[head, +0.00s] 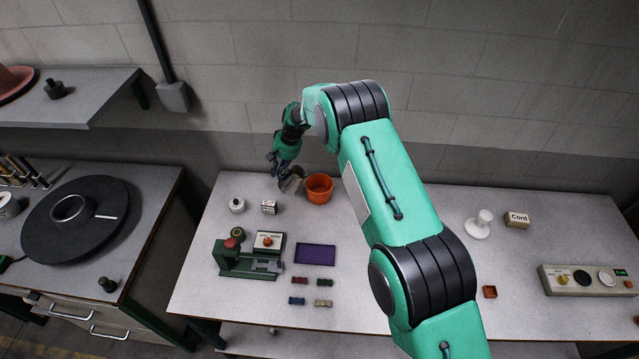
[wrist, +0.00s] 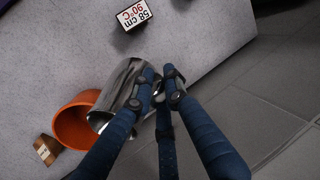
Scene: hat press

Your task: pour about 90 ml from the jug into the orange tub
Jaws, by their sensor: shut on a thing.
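The shiny metal jug (head: 291,184) is held by my gripper (head: 281,167) near the back left of the table. In the wrist view my gripper (wrist: 160,88) has its fingers shut on the upper side of the jug (wrist: 124,84). The jug looks tilted, its lower end leaning to the orange tub (wrist: 74,124) and overlapping the tub's rim in that view. The orange tub (head: 319,189) stands upright on the table, just right of the jug in the head view. I cannot see any liquid in the jug or the tub, nor any stream.
A labelled block (head: 269,207) and a white pot (head: 237,205) stand left of the tub. A green device (head: 250,256), a purple mat (head: 315,254) and several small blocks lie nearer. A white spool (head: 479,224) and a Cord block (head: 517,220) stand right.

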